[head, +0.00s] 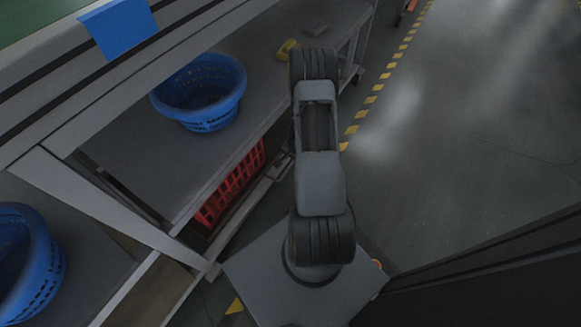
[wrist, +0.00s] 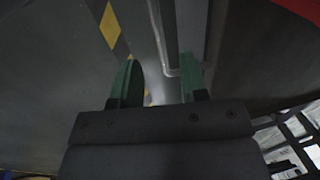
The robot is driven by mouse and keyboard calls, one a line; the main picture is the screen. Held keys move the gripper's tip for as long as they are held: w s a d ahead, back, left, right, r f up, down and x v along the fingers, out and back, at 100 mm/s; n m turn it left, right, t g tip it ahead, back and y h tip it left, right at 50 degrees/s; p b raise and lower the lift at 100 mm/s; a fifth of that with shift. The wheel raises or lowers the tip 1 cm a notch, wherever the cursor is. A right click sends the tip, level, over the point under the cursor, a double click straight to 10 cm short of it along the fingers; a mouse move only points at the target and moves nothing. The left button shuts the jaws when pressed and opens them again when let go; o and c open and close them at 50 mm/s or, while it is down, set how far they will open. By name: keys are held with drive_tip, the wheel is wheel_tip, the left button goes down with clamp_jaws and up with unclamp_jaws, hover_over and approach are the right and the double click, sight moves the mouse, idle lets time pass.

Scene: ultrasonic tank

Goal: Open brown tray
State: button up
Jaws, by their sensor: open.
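No thing in view is clearly the brown tray. A brownish panel (head: 150,296) shows low at the left in the head view, partly hidden by the bench frame; I cannot tell if it is the tray. A dark brownish surface (wrist: 262,60) fills the right of the wrist view. My gripper (wrist: 158,85) has two green fingers spread apart with nothing held between them. A thin grey metal bar (wrist: 158,40) runs beyond and between the fingertips. My gripper is hidden behind my arm in the head view.
A grey bench shelf (head: 140,160) holds a blue basket (head: 205,95); another blue basket (head: 30,265) stands at the left. A red crate (head: 232,185) sits beneath the shelf. Yellow-black floor tape (head: 372,99) runs alongside, with open floor (head: 460,110) to the right.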

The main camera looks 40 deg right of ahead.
sight(290, 165)
drive_tip(key=shift+w+a+f+b, duration=0.15)
drive_tip(key=shift+f+b, duration=0.2)
drive_tip(key=shift+f, duration=0.5)
drive_tip(key=shift+w+d+f+b, duration=0.15)
drive_tip(key=shift+f+b, duration=0.15)
drive_tip(key=shift+f, duration=0.55)
drive_tip(key=shift+w+a+f+b, duration=0.15)
drive_tip(key=shift+f+b, duration=0.2)
drive_tip(key=shift+f, duration=0.5)
drive_tip(key=shift+c, duration=0.3)
clamp_jaws()
